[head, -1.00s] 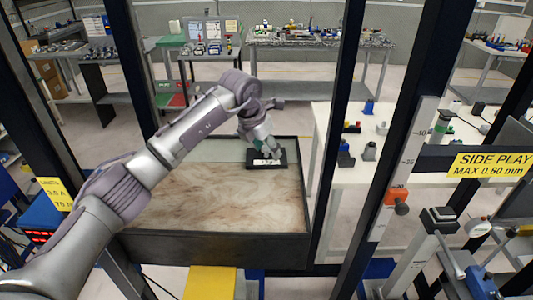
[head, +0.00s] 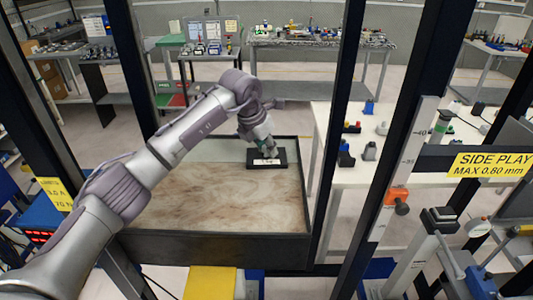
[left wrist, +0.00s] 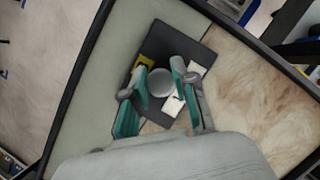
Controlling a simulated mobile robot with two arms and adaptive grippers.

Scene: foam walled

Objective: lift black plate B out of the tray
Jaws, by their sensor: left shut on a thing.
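The black plate (head: 281,163) lies flat at the far right end of the dark-walled tray (head: 215,247). In the left wrist view the plate (left wrist: 186,42) has a round grey knob (left wrist: 160,84), white labels and a yellow patch. The letter on it is too small to read. My left gripper (head: 265,154) reaches down onto the plate from above. In the left wrist view its green-padded fingers (left wrist: 160,76) stand on either side of the knob, shut on it. My right gripper is not in view.
The tray floor is bare brown board with a grey-green strip at the far side. Dark posts (head: 342,120) frame the tray. A white table (head: 380,170) with small parts stands to the right. A yellow sign (head: 491,164) hangs at the right.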

